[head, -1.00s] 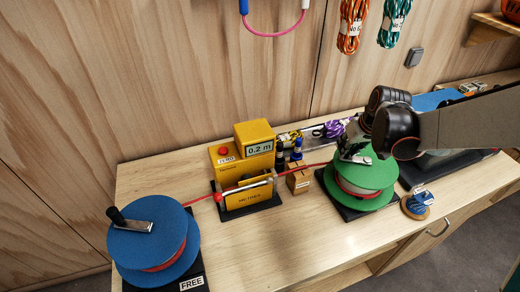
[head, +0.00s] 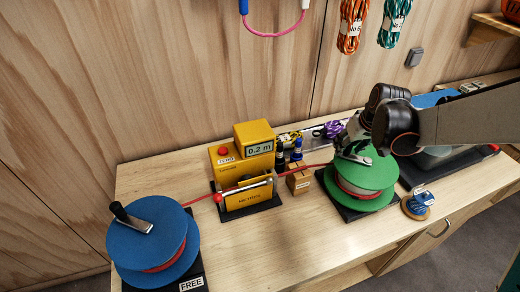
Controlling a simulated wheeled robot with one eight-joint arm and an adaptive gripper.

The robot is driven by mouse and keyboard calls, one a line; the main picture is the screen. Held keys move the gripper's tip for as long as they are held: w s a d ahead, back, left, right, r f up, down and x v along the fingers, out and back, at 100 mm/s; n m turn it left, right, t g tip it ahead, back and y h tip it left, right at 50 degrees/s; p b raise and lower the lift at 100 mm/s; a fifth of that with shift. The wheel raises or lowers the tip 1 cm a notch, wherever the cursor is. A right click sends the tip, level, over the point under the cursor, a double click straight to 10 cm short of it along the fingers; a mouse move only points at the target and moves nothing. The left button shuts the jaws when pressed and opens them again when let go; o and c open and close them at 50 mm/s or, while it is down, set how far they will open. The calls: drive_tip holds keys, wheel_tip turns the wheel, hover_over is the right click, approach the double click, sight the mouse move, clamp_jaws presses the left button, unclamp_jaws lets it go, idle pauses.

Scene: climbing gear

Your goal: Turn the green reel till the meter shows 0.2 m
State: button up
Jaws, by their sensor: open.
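The green reel (head: 373,173) stands on a black base at the right of the bench, with red rope wound in its middle. My gripper (head: 354,146) is open at the crank on top of the green reel; my arm partly hides the handle, and I cannot tell whether the fingers touch it. The yellow meter (head: 254,138) at the bench's middle shows 0.2 m on its display. The red rope (head: 229,193) runs from the blue reel (head: 147,241) at the left, through the meter, to the green reel. The blue reel has a crank with a black knob (head: 117,211).
A FREE label (head: 191,284) lies by the blue reel. A small wooden block (head: 298,181) stands between the meter and the green reel. A small blue-and-tan spool (head: 417,204) sits right of the green reel. The bench front between the reels is clear.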

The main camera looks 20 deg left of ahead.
drive_tip(key=shift+r, duration=0.15)
drive_tip(key=v, duration=1.2)
drive_tip(key=s+d+f+m+t+h+b, duration=0.1)
drive_tip(key=s+d, duration=0.3)
drive_tip(key=s, duration=0.8)
drive_tip(key=s+d+f+m+t+b, duration=0.1)
drive_tip(key=s+d+m, duration=0.3)
drive_tip(key=s, duration=0.9)
drive_tip(key=shift+s+d+f+t+h+b, duration=0.35)
drive_tip(key=shift+d+t+b, duration=0.3)
drive_tip(key=shift+b, duration=0.25)
